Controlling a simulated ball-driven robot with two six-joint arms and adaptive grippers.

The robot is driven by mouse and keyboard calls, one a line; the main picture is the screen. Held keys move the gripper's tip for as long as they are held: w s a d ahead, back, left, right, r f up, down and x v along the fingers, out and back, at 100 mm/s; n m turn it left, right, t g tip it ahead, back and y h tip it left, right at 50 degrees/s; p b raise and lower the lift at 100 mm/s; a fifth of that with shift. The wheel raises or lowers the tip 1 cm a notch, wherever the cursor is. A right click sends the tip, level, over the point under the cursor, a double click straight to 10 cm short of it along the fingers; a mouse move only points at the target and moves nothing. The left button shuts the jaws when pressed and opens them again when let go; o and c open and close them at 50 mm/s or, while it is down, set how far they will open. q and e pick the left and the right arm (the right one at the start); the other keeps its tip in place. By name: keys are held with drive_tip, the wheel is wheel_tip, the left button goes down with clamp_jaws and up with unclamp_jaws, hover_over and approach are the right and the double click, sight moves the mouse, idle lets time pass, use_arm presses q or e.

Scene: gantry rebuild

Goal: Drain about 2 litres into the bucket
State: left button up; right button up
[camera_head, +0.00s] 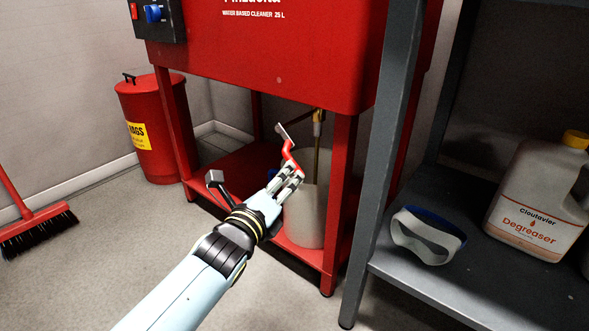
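The pale bucket (305,217) stands on the red lower shelf under the red parts-washer tank (262,55). A brass outlet (319,116) hangs from the tank above it. A thin brown line, which looks like running liquid, drops from the outlet into the bucket. The liquid level inside is hidden. My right gripper is out of view.
A grey shelf post (378,165) stands just right of the tank. The shelf holds a degreaser jug (537,197) and a pale strap-like item (427,236). A red rags bin (155,135) and a broom (38,230) are left. The floor in front is open.

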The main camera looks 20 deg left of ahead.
sight(295, 171)
use_arm(q)
drive_tip(key=w, duration=0.4)
drive_tip(key=w+b, duration=0.1)
drive_tip(key=w, duration=0.1)
drive_tip(key=shift+d, duration=0.25)
drive_tip(key=shift+s, duration=0.1)
clamp_jaws()
